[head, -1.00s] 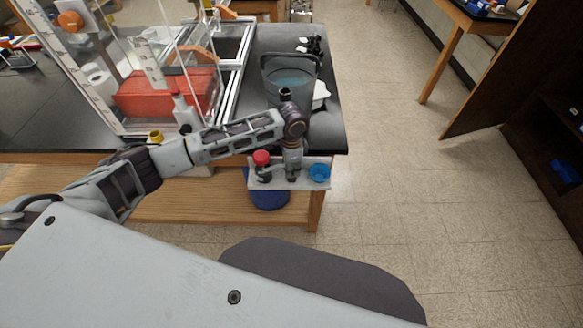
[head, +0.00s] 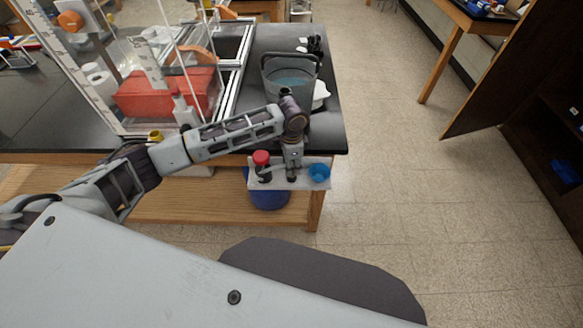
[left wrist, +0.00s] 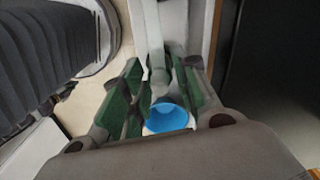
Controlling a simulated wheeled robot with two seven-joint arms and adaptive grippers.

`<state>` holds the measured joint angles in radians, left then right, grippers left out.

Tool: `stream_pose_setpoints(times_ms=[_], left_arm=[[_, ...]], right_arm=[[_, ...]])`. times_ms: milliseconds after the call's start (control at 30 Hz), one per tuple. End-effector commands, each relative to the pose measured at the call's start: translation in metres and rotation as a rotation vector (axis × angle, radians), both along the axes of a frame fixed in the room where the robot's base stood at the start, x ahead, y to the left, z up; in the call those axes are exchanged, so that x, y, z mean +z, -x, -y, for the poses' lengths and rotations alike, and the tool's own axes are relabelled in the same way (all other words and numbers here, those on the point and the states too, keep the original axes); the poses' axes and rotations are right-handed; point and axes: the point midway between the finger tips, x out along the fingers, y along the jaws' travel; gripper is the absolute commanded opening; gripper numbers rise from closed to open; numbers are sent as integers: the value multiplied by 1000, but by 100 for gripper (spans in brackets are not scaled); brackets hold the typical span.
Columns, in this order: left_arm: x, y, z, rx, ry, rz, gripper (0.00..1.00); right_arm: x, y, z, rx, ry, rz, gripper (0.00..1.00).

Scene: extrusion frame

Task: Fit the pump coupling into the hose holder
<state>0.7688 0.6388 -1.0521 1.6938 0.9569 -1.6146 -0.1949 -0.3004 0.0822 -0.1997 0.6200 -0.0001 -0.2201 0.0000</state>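My left gripper (head: 293,173) points down over a small white shelf (head: 308,184) at the table's front edge. It is between a red-capped dark fitting (head: 261,160) and a blue cup-like ring (head: 319,172). In the left wrist view, the green-padded fingers of my left gripper (left wrist: 157,75) stand on either side of a pale, narrow piece. I cannot tell if they grip it or if it is the pump coupling. The blue ring (left wrist: 168,118) shows just below the fingers there. I cannot make out which part is the hose holder. My right gripper is out of view.
A grey bucket (head: 290,78) stands on the black tabletop (head: 328,125) behind the shelf. A clear-walled rig with a red box (head: 165,92) is at the left. A dark blue container (head: 268,197) is below the shelf. The floor to the right is clear.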

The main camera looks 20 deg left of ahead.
Motion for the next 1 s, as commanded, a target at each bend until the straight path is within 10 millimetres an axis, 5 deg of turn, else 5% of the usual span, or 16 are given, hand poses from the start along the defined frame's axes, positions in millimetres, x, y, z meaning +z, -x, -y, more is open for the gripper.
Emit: stream_pose_setpoints(times_ms=[600,1000], left_arm=[[87,-1,0,0,1,2,30],[103,0,0,1,0,0,30]], right_arm=[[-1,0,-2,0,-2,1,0],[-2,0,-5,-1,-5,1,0]])
